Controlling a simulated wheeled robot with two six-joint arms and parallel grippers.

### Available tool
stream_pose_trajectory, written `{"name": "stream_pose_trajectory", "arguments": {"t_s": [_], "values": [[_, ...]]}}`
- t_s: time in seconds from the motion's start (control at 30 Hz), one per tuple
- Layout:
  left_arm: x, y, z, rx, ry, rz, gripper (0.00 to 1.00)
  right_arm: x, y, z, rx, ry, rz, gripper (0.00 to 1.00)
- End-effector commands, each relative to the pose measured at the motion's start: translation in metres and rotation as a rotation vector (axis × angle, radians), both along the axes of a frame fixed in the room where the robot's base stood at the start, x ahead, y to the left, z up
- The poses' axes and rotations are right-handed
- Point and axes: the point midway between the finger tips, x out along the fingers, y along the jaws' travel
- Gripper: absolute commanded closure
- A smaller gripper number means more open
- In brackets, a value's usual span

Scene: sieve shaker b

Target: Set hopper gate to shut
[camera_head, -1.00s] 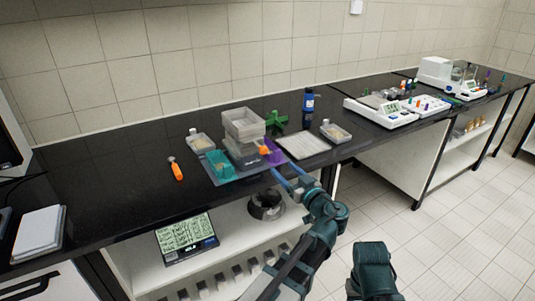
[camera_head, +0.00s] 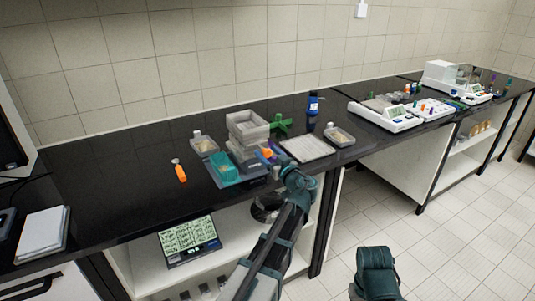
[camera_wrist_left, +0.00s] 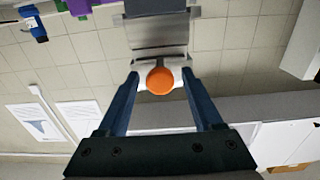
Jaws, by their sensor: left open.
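The sieve shaker's grey hopper (camera_head: 247,127) stands on a blue-grey base on the black bench in the head view. A small orange knob (camera_head: 267,154) shows at its front right. In the left wrist view the round orange knob (camera_wrist_left: 159,81) sits on a white mount below a grey plate (camera_wrist_left: 158,35). My left gripper (camera_head: 277,158) is at the front of the shaker. In the wrist view its two blue fingers (camera_wrist_left: 161,76) are apart, one on each side of the knob. Whether they touch the mount cannot be told.
A teal container (camera_head: 223,166) stands left of the knob. A white tray (camera_head: 307,148), a green part (camera_head: 281,123) and a blue bottle (camera_head: 313,105) are to the right.

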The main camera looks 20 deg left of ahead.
Motion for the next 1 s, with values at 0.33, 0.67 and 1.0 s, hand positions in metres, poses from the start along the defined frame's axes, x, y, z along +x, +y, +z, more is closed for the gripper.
{"name": "stream_pose_trajectory", "arguments": {"t_s": [0.33, 0.67, 1.0], "values": [[0.0016, 0.0027, 0.0, 0.0, 0.0, 0.0, 0.33, 0.0, 0.0, 0.0, 0.0, 0.0, 0.0, 0.5], [0.0014, 0.0025, 0.0, 0.0, 0.0, 0.001, 0.92, 0.0, 0.0, 0.0, 0.0, 0.0, 0.0, 0.5], [0.0014, 0.0025, 0.0, 0.0, 0.0, 0.001, 1.0, 0.0, 0.0, 0.0, 0.0, 0.0, 0.0, 0.5]]}}
